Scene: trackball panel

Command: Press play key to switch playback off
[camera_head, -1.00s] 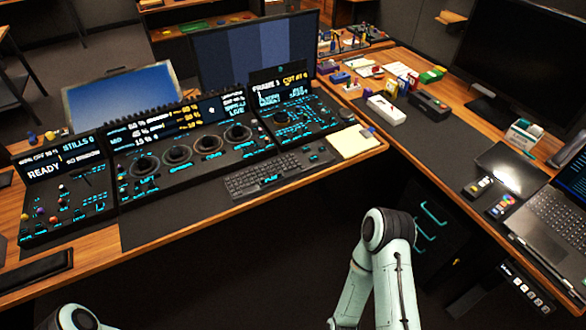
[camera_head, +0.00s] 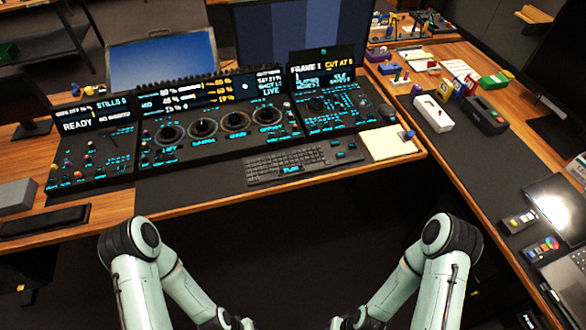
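The control panel (camera_head: 222,146) stands on the desk with three lit sections, a row of round trackballs in the middle one. In front of it lies a black keyboard (camera_head: 262,174). A cyan label on its front keys, which looks like PLAY (camera_head: 291,169), is lit. The right section's display (camera_head: 322,76) reads FRAME 1 and CUT AT 8; its smaller lines are hard to read. My two arms are bent at the bottom of the view, short of the desk edge. Their lower links run out of the bottom, and neither gripper shows.
A cream notepad (camera_head: 390,144) lies right of the keyboard. A dark pad (camera_head: 45,221) and a grey block (camera_head: 17,196) lie at the left. A white box (camera_head: 433,113) stands on the right desk. Dark floor is open between my arms and the desk.

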